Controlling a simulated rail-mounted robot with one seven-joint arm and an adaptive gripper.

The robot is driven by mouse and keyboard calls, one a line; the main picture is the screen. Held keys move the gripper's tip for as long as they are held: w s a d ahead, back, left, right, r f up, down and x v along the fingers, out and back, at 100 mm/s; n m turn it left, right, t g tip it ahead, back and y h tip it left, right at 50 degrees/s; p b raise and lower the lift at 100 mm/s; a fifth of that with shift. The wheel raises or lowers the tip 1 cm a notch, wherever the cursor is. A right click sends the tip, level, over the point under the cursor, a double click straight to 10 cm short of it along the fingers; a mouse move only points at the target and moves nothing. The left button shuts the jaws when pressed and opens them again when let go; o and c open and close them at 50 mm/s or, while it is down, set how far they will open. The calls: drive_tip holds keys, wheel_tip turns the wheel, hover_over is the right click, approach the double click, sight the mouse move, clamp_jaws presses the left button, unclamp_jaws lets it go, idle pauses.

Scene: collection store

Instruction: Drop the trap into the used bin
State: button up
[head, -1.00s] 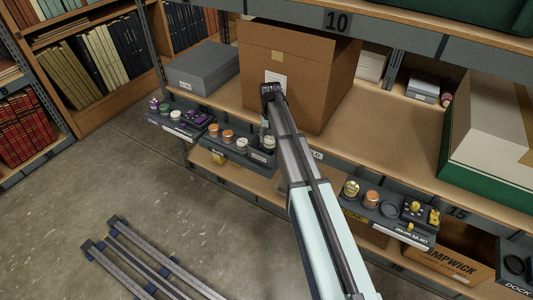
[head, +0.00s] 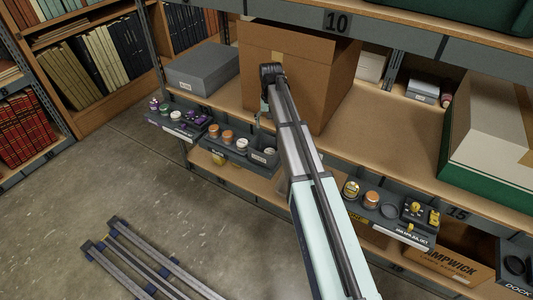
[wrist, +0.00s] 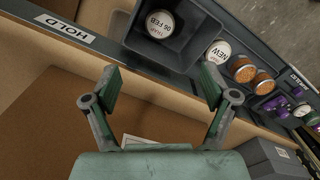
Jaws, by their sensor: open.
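My gripper (head: 270,75) is raised in front of the large cardboard box, its fingers apart and empty in the wrist view (wrist: 160,80). Beyond the fingertips, a round white-lidded pot marked "06 FEB" (wrist: 160,23) stands in a dark shelf-edge tray, apart from the fingers. A second white-lidded pot marked "NEW" (wrist: 217,52) stands to its right. In the head view, a white-topped pot (head: 270,153) shows at the tray's right end. I cannot tell for certain which item is the trap. No bin legibly marked "used" shows.
The cardboard box (head: 330,85) stands behind my gripper. Orange-topped jars (head: 227,136) share the tray (head: 236,155). A "HOLD" label (wrist: 63,28) is on the shelf edge. A grey box (head: 203,72) is at left. Another tray (head: 385,220) holds jars and yellow items. Floor at left is mostly clear.

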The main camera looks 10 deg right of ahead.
drive_tip(key=shift+r, duration=2.2)
drive_tip(key=shift+f, duration=0.1)
drive_tip(key=s+f+g, duration=0.2)
drive_tip(key=s+f, duration=1.2)
drive_tip(key=s, duration=0.6)
drive_tip(key=s+f+n+g, duration=0.1)
drive_tip(key=s+f+g, duration=0.1)
drive_tip(key=s+f, duration=1.3)
drive_tip(key=s+f+g, duration=0.2)
drive_tip(key=s+f, duration=1.2)
drive_tip(key=s, duration=1)
drive_tip(key=shift+s+f+n+g, duration=0.2)
drive_tip(key=shift+s+n+g, duration=0.1)
drive_tip(key=shift+n+g, duration=0.1)
